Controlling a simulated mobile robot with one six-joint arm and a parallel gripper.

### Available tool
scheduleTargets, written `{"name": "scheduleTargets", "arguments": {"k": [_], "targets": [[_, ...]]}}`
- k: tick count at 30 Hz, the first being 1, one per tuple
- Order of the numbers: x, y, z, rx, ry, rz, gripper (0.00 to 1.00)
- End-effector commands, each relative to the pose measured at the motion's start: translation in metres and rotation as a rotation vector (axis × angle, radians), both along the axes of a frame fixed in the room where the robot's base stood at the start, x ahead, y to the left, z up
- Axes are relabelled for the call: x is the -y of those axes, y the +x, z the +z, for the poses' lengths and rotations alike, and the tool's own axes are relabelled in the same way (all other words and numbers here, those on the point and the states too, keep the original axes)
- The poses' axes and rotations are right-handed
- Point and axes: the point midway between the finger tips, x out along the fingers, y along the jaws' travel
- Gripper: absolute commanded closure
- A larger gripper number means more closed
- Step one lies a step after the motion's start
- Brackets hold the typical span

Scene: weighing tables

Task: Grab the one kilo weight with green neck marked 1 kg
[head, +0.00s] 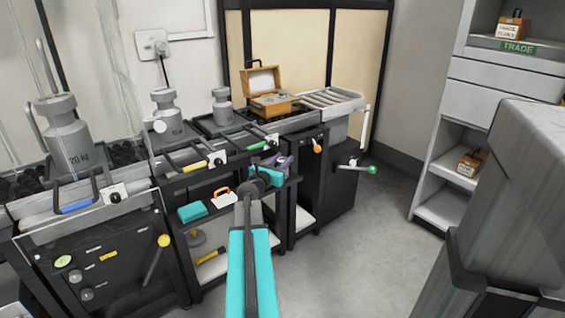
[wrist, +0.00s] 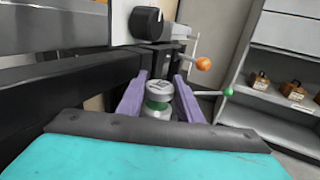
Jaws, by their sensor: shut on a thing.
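The weight with a green neck (wrist: 157,104) is in the middle of the wrist view, upright or nearly so, with a pale metal top. Its top carries dark marking too small to read. My gripper (wrist: 160,88) has one purple finger on each side of the weight and is shut on it. In the head view my gripper (head: 277,167) is in front of the black benches, near the right end of the row. The weight cannot be made out there. Its base is partly hidden in the wrist view by my own wrist.
A black bench with a shelf (head: 211,262) stands close to my arm. Large grey weights, one marked 20 kg (head: 70,142), stand on the weighing tables. An orange knob (head: 317,146) and a green knob (head: 372,170) stick out at right. Grey floor (head: 350,240) is free there.

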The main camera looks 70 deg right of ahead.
Motion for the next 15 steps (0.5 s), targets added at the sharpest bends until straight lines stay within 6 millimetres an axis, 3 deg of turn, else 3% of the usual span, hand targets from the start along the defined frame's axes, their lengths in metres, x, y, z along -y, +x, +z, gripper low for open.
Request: {"name": "scheduleTargets", "arguments": {"k": [15], "targets": [[-0.001, 0.003, 0.037, -0.001, -0.004, 0.003, 1.0]]}}
